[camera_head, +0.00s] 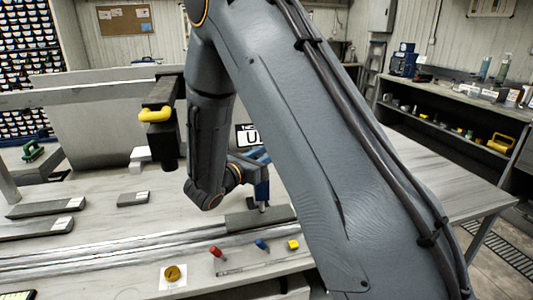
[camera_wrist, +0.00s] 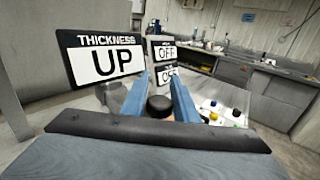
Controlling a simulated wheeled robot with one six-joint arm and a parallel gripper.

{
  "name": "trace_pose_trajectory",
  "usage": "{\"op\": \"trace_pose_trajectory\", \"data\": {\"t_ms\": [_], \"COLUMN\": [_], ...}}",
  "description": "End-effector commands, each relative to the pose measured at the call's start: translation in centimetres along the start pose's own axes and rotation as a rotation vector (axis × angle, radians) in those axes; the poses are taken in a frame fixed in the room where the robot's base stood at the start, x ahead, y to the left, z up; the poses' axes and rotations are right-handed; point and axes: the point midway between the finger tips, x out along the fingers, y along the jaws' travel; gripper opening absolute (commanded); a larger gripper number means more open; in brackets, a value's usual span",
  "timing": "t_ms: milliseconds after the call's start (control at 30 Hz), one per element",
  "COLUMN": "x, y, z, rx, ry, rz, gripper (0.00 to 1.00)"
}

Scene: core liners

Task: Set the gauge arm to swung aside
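Further signs reading "OFF" (camera_wrist: 166,52) stand behind the fingers. A red knob (camera_head: 216,251), a blue knob (camera_head: 262,244) and a yellow knob (camera_head: 293,244) sit on a panel at the bench front. A yellow handle (camera_head: 156,115) is on a black block. Grey bars (camera_head: 46,207) lie at left.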

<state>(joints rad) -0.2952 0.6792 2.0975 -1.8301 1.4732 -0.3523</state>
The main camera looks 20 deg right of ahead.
Motion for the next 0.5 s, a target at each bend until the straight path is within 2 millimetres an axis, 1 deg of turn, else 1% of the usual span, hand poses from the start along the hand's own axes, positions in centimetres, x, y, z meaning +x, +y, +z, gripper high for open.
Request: {"op": "trace_pose_trajectory", "data": {"t_ms": [33, 67, 100, 367, 500], "x": [0.0, 0.0, 0.0, -0.1, -1.1], "y": [0.0, 0.0, 0.0, 0.1, 0.1], "z": [0.0, 0.0, 0.0, 0.0, -0.1], "rx": [0.001, 0.001, 0.000, 0.000, 0.001], "ry": [0.000, 0.000, 0.000, 0.000, -0.001], "rz": [0.000, 0.000, 0.000, 0.002, 0.003], "gripper": [0.36, 0.41, 0.43, 0.43, 0.43]}}
